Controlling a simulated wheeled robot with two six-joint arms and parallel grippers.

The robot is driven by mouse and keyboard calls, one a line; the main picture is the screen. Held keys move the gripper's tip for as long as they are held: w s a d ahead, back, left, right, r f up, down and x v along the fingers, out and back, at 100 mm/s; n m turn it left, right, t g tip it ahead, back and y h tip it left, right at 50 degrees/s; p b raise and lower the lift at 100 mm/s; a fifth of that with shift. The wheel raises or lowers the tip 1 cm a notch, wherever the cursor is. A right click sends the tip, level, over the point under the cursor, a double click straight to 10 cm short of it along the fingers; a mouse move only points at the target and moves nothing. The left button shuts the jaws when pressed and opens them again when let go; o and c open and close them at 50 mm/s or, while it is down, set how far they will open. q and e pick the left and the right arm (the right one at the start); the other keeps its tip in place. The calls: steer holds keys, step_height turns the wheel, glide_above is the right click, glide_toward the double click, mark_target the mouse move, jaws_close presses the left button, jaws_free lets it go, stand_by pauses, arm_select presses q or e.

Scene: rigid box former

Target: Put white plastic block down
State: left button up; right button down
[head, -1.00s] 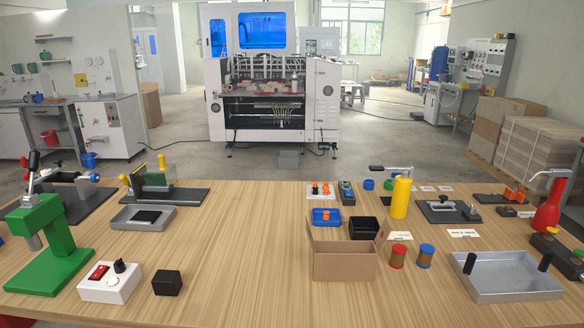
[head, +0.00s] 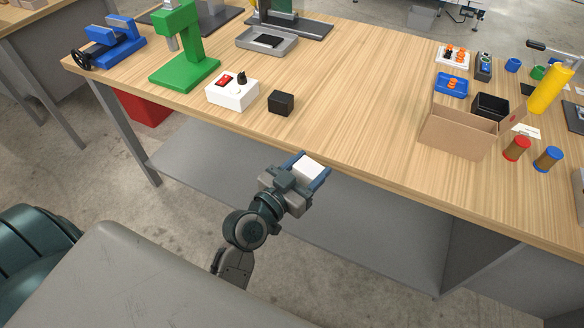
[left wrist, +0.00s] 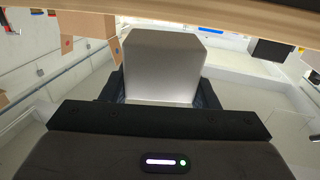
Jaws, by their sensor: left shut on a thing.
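The white plastic block (head: 308,169) is held between the fingers of my left gripper (head: 312,170), just off the near edge of the wooden table (head: 340,130) in the head view. In the left wrist view the block (left wrist: 163,66) stands between the two dark fingers (left wrist: 160,88). It looks pale grey there. The table's edge crosses the top of that view. My right gripper does not show.
A black cube (head: 281,103), a white switch box (head: 232,91) and a green press (head: 182,50) stand at the table's left. A cardboard box (head: 456,134) and two spools (head: 517,149) stand at the right. The near middle of the tabletop is clear.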

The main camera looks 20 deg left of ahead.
arm_select(q)
steer(key=w+d+r+m+g+h, duration=0.2)
steer(key=w+d+m+g+h, duration=0.1)
steer(key=d+m+g+h, duration=0.2)
steer(key=w+d+r+m+g+h, duration=0.2)
steer(key=d+m+g+h, duration=0.3)
steer(key=m+g+h, duration=0.3)
steer(key=shift+w+d+r+m+g, duration=0.25)
steer(key=shift+w+m+g, duration=0.25)
steer(key=shift+g, duration=1.1)
